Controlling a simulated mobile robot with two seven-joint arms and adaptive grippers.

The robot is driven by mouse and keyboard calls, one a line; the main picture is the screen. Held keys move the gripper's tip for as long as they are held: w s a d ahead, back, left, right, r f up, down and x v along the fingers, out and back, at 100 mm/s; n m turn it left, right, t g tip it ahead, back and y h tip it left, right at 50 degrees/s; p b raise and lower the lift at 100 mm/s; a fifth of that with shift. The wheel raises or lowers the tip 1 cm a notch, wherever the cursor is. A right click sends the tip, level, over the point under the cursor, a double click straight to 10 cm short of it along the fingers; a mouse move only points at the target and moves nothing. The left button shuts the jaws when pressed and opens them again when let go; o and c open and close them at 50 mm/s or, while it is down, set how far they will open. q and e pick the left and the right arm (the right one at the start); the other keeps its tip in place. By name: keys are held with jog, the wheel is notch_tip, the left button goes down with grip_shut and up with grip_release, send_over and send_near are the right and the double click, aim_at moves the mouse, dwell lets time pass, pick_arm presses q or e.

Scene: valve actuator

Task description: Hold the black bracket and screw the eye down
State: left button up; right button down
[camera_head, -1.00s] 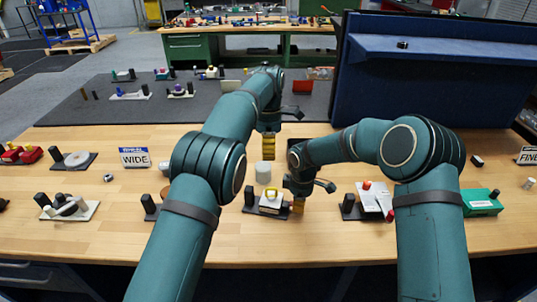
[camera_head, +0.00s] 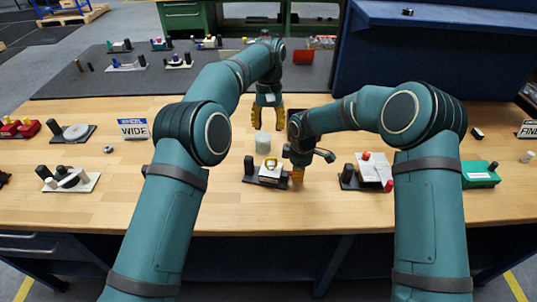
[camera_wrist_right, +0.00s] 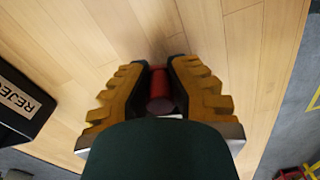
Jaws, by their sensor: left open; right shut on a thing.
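The black bracket is a dark base with a black post (camera_head: 249,166) at its left end, on the wooden table. A white block (camera_head: 269,172) sits on it, with a yellow ring-shaped eye (camera_head: 270,162) on top. My left gripper (camera_head: 268,124) is open and empty, pointing down behind the bracket, apart from the eye. My right gripper (camera_head: 297,180) is low at the bracket's right end. In the right wrist view its yellow fingers are shut on a red cylinder (camera_wrist_right: 159,88). Where that cylinder joins the bracket is hidden.
A pale cylinder (camera_head: 262,145) stands just behind the bracket. Another fixture (camera_head: 372,172) with a black post and red knob is close on the right. A REJECT sign (camera_wrist_right: 22,103) shows in the right wrist view. Bare wood lies in front of the bracket.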

pick_arm(q)
jog(key=f+m, duration=0.3)
jog(key=m, duration=0.2)
jog(key=s+f+m, duration=0.1)
jog(key=f+m, duration=0.3)
jog(key=m, duration=0.1)
jog(key=s+f+m, duration=0.1)
jog(key=f+m, duration=0.2)
jog(key=m, duration=0.2)
jog(key=shift+f+m, duration=0.4)
